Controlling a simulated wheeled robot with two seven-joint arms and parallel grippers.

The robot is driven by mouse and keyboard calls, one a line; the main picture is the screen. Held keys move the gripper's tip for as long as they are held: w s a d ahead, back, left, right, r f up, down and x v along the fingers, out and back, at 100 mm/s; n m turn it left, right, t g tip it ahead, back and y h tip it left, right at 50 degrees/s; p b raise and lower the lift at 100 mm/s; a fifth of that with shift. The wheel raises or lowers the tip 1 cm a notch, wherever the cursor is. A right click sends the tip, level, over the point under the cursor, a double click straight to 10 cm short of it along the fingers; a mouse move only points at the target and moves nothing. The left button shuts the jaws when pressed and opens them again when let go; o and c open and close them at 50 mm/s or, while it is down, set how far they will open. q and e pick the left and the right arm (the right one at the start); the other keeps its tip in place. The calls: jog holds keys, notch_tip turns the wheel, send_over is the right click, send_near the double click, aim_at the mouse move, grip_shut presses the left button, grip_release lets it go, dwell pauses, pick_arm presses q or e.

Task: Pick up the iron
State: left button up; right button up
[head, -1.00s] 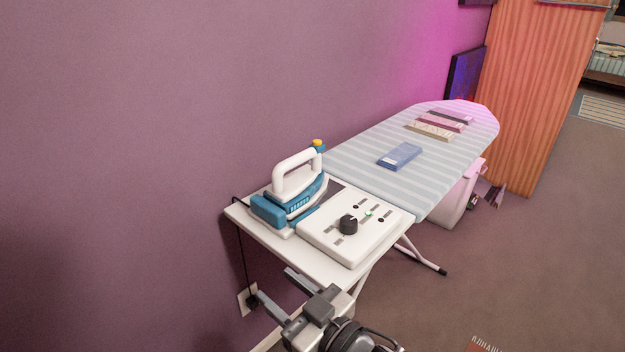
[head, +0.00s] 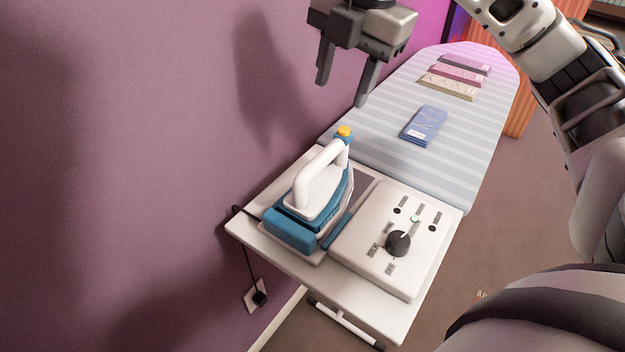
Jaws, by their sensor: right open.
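The iron (head: 317,196) is blue and white with a white handle and a yellow knob at its front. It rests on the white shelf (head: 377,322) at the near end of the ironing board, left of the control panel. My right gripper (head: 344,90) is above and beyond the iron, near the wall. Its two fingers point down, apart and with nothing between them. It does not touch the iron. My left gripper is not in view.
A white control panel (head: 372,262) with a black dial (head: 398,243) stands beside the iron. The purple wall (head: 130,150) is close on the left. A plug (head: 258,298) sits low on it.

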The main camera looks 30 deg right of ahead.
aim_at(325, 153)
jog(key=f, duration=0.3)
jog(key=w+f, duration=0.1)
jog(key=f, duration=0.5)
jog(key=shift+w+a+f, duration=0.2)
jog(key=shift+a+f, duration=0.2)
jog(key=f, duration=0.1)
jog(key=f+p, duration=0.1)
jog(key=f, duration=0.3)
jog(key=shift+w+a+f+p, duration=0.1)
jog(key=shift+w+a+p, duration=0.15)
jog(key=shift+w+p, duration=0.1)
jog(key=shift+f+b, duration=0.25)
jog(key=shift+b, duration=0.2)
grip_shut()
jog(key=shift+r, duration=0.1)
